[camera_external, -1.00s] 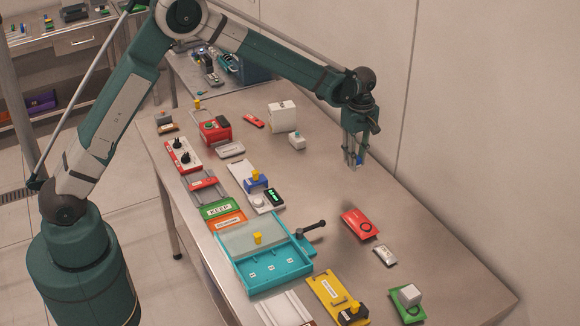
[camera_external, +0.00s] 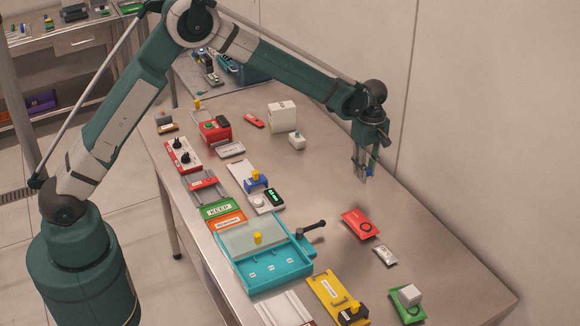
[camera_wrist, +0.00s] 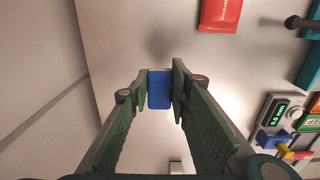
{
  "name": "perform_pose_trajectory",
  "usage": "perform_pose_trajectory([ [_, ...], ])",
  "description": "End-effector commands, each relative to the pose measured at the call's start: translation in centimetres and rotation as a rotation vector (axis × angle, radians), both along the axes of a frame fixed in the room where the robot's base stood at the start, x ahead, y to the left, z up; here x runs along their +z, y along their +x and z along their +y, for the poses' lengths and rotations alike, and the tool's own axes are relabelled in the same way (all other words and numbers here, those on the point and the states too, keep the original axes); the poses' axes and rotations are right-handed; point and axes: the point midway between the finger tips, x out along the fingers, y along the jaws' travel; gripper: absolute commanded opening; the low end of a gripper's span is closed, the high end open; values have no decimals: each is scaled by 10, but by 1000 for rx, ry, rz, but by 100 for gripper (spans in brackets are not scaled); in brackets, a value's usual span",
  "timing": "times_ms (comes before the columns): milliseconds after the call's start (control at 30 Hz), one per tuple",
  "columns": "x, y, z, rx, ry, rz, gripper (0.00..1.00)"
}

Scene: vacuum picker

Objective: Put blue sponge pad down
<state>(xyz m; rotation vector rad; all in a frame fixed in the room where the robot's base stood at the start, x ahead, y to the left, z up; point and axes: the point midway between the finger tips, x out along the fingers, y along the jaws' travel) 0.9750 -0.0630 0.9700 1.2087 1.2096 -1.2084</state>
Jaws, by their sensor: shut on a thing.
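My gripper (camera_wrist: 160,92) is shut on the blue sponge pad (camera_wrist: 159,90), which shows between the two green fingers in the wrist view. In the external view my gripper (camera_external: 363,178) hangs over the right part of the metal table, just behind the red pouch. Only a small bit of blue shows there, mostly hidden by the fingers. The pad seems to be above the table, but the exact gap cannot be told.
A teal tray (camera_external: 270,272) with a black lever stands to the left. White blocks (camera_external: 283,117) stand further back. The table around my gripper is bare.

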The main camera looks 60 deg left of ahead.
Motion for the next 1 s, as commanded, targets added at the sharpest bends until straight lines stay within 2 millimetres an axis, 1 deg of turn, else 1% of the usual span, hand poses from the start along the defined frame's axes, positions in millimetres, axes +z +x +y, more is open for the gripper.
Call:
perform_pose_trajectory([
  [100,-18,1,0,0,0,0,12],
  [200,-28,0,0,0,0,0,12],
  [333,-35,0,0,0,0,0,12],
  [700,-38,0,0,0,0,0,12],
  [767,-42,0,0,0,0,0,12],
  [1000,-66,0,0,0,0,0,12],
])
